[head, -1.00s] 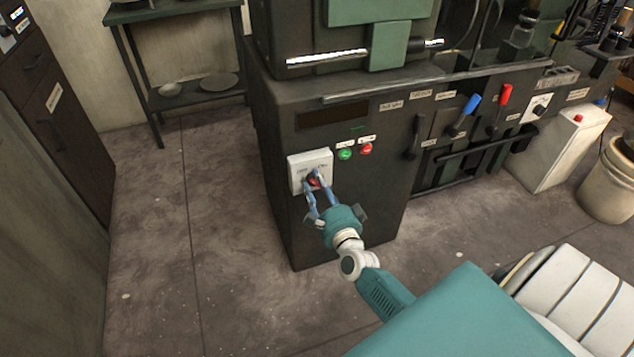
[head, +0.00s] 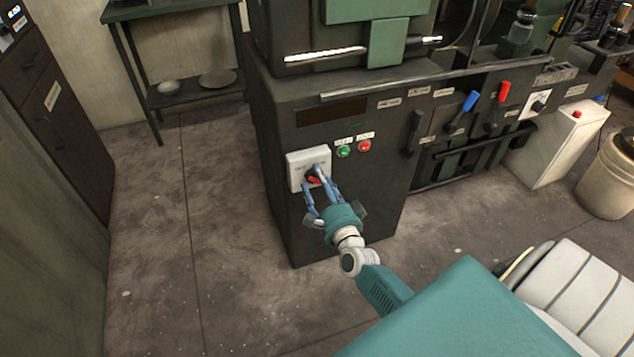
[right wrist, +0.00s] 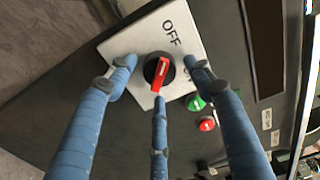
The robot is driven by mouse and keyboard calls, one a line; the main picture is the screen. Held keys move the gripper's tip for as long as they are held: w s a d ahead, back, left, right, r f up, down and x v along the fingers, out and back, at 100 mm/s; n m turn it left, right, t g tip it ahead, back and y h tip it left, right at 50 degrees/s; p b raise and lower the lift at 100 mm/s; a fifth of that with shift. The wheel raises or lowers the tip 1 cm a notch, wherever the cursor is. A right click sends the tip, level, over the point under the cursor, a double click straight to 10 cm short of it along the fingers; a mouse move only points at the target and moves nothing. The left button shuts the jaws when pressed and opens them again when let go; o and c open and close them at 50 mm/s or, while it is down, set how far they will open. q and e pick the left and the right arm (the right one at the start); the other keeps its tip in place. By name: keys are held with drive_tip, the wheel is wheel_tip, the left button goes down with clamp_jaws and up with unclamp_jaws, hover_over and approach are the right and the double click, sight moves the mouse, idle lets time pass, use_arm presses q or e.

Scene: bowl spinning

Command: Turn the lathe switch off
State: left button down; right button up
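The lathe switch is a white square plate (head: 295,170) on the dark front of the lathe cabinet. Its round black knob with a red bar (head: 314,180) shows large in the right wrist view (right wrist: 162,73). There the bar's upper end, with a white line, points toward the word OFF; ON is to its right. My right gripper (head: 313,177) has blue fingers spread around the knob. In the right wrist view the fingers (right wrist: 160,68) show apart on either side, with the middle one at the bar's lower end; contact there is unclear. My left gripper is out of view.
A green button (head: 343,152) and a red button (head: 364,146) sit close to the plate's right. Blue (head: 470,101) and red (head: 504,90) levers are farther right. A white box (head: 556,147) and bucket (head: 606,178) stand at right. The floor left of the cabinet is clear.

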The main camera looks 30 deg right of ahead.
drive_tip(key=shift+a+r, duration=0.1)
drive_tip(key=shift+a, duration=0.05)
drive_tip(key=shift+s, duration=0.1)
drive_tip(key=v, duration=1.1)
drive_tip(key=shift+s, duration=0.4)
